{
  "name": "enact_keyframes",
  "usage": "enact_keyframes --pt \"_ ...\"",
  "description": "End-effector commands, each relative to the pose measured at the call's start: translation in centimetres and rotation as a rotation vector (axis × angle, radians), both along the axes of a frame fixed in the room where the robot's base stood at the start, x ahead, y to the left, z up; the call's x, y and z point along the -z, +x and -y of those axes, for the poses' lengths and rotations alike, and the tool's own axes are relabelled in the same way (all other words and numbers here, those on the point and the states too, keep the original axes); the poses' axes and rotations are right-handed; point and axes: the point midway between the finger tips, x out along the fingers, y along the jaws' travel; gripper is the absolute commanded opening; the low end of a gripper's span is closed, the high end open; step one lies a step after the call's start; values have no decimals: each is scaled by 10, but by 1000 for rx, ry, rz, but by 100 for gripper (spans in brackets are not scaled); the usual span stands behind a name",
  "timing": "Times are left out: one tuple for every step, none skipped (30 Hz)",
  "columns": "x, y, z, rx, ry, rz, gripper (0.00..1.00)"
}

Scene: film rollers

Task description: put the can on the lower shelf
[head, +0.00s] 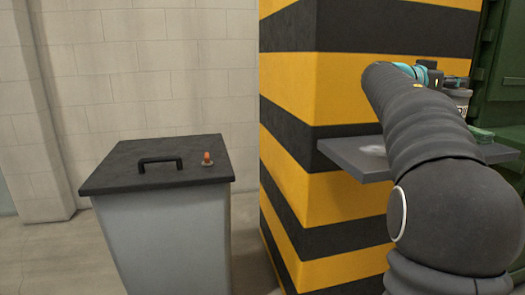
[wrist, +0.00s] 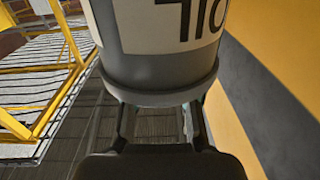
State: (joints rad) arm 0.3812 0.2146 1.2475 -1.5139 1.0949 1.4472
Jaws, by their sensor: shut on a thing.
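The can (wrist: 150,45) fills the top of the wrist view, grey with a white label and dark print. My gripper (wrist: 158,112) is shut on it, with a finger on each side of its lower end. In the head view, a small part of the can (head: 460,97) shows at my gripper (head: 452,84), beyond my arm. A dark grey shelf (head: 350,158) juts from the striped pillar, lower in the picture than the can. My arm hides the middle of the shelf. I cannot tell the gap between can and shelf, and only this one shelf shows.
The yellow and black striped pillar (head: 310,90) stands close behind the shelf. A small green thing (head: 481,135) shows at the shelf's right part. A dark green structure (head: 505,80) stands at the far right. A grey bin with a black lid (head: 120,165) stands left.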

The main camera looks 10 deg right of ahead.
Motion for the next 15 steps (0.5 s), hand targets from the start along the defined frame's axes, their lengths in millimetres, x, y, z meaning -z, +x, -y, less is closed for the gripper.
enact_keyframes --pt "4 6 -6 -3 1 -1 0" --pt "7 9 -10 -2 1 -2 0" --pt "10 13 -14 -3 0 -1 0" --pt "12 16 -17 -3 0 0 0" --pt "15 19 -21 -3 -1 -1 0" --pt "19 23 -25 -2 0 -2 0" --pt "21 26 -28 -2 0 -1 0" --pt "24 29 -31 -3 0 -1 0" --pt "28 33 -35 -2 0 -2 0" --pt "31 36 -38 -2 0 -2 0" --pt "34 38 -41 -2 0 -1 0" --pt "39 42 -45 -2 0 -2 0" --pt "42 44 -48 -2 -1 -2 0" --pt "47 44 -48 0 -1 -2 0" --pt "54 43 -47 1 0 -3 0"
